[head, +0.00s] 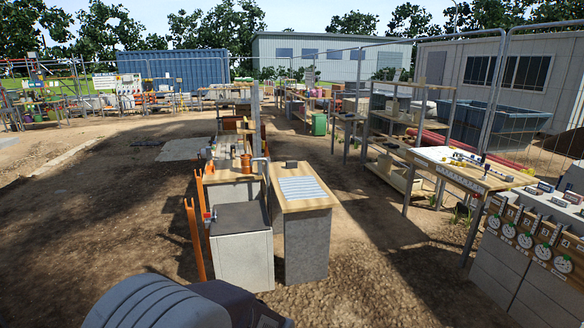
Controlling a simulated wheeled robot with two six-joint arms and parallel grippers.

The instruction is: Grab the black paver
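A small dark block (291,164), which may be the black paver, lies at the back of a wooden-topped stand (318,202) in the middle of the head view. It is too small to be sure what it is. A dark flat top (240,218) covers the pale grey cabinet just left of that stand. Neither of my grippers' fingers show. Rounded white and dark parts at the bottom left look like my own arm, and they are well in front of the stand.
A striped pale panel (302,188) lies on the stand. Orange posts (195,238) stand left of the cabinet. A wooden table (470,168) with small items and a grey block counter with dials (525,240) are at the right. Bare dirt is open at left.

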